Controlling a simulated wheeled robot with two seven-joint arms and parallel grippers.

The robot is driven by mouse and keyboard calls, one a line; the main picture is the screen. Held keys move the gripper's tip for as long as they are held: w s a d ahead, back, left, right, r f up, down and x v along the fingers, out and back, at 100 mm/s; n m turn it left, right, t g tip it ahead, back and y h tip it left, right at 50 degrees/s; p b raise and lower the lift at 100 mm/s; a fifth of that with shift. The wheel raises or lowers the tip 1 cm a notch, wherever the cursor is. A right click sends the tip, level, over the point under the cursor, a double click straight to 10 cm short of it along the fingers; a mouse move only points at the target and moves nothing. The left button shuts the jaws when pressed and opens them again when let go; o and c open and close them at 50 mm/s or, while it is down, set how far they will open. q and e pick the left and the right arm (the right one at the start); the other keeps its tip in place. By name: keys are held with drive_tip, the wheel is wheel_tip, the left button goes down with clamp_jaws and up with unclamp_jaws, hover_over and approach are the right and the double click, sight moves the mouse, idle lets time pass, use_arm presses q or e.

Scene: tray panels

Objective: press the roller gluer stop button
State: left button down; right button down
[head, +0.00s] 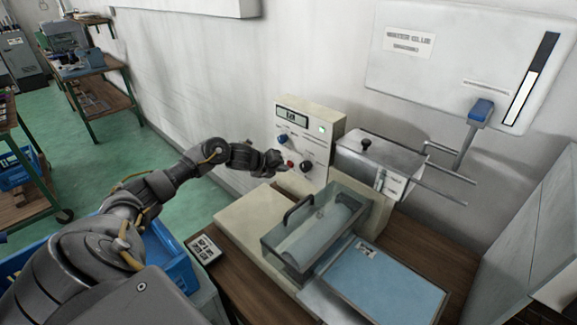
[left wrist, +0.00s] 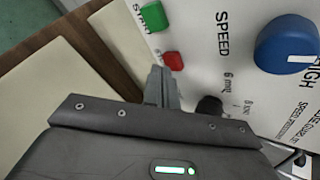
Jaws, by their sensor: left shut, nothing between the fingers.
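The roller gluer's beige control panel (head: 317,147) stands against the wall. Its red stop button (head: 291,163) shows just beside the tip of my left gripper (head: 277,162). In the left wrist view the red button (left wrist: 173,61) sits beside the "START" green button (left wrist: 152,16), with a partly legible "ST" label. My left gripper (left wrist: 160,84) is shut and empty, its fingertips right at the near edge of the red button. I cannot tell whether they touch it. The green button is not distinguishable in the head view. My right gripper is not in view.
A blue speed knob (left wrist: 286,45) and a black knob (left wrist: 209,106) are close to the fingers. The gluer's clear-covered roller (head: 318,228) and blue plate (head: 384,283) lie in front of the panel. A blue crate (head: 170,250) stands beside the table.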

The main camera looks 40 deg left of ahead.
use_arm(q)
drive_tip(key=shift+w, duration=0.4)
drive_tip(key=shift+s, duration=0.1)
idle(0.6)
drive_tip(key=shift+s, duration=0.75)
drive_tip(key=shift+s, duration=0.1)
drive_tip(key=shift+s+a+p, duration=0.15)
drive_tip(key=shift+s+p, duration=0.1)
drive_tip(key=shift+s, duration=0.95)
drive_tip(key=shift+s+a+p, duration=0.1)
drive_tip(key=shift+s+p, duration=0.15)
drive_tip(key=shift+s, duration=0.95)
